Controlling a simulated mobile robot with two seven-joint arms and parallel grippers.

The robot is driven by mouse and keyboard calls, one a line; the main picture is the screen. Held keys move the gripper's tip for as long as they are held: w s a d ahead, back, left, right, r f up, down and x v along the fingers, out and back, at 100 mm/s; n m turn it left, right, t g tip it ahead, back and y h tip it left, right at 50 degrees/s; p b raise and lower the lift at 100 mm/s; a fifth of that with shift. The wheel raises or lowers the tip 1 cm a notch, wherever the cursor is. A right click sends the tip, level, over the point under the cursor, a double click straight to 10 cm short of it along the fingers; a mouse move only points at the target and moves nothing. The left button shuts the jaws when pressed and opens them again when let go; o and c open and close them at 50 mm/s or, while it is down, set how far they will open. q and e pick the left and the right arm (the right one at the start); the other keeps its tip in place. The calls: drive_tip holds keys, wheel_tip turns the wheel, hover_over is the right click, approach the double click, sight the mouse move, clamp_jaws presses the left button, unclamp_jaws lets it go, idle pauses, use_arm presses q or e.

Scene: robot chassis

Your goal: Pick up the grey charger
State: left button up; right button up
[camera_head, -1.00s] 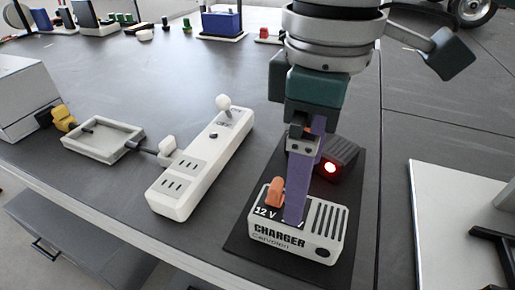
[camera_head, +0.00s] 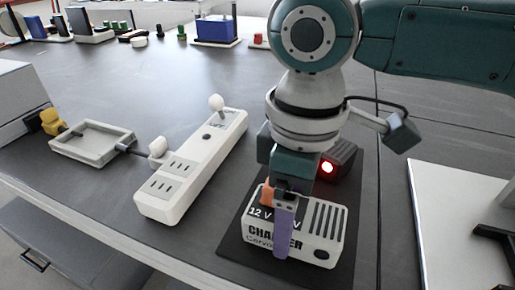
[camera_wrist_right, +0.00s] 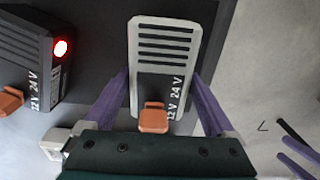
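The light grey charger (camera_head: 318,234), marked CHARGER, with an orange switch and dark slots, lies on a black mat (camera_head: 234,238). My right gripper (camera_wrist_right: 160,92) is over it, its purple fingers on either side of the charger (camera_wrist_right: 165,42) in the wrist view. The fingers look open, with a gap at least on the left side. In the head view one finger hides part of the lettering. A second, dark charger (camera_head: 337,160) with a lit red lamp sits behind; it also shows at the left of the wrist view (camera_wrist_right: 28,55).
A white power strip (camera_head: 190,172) lies left of the mat, with a shallow grey tray (camera_head: 92,143) beyond. A white panel (camera_head: 455,215) is at right. Two purple bars (camera_wrist_right: 298,152) at the wrist view's right edge may be my left gripper's fingers.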

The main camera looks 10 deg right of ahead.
clamp_jaws()
idle(0.5)
drive_tip(key=shift+r, duration=0.1)
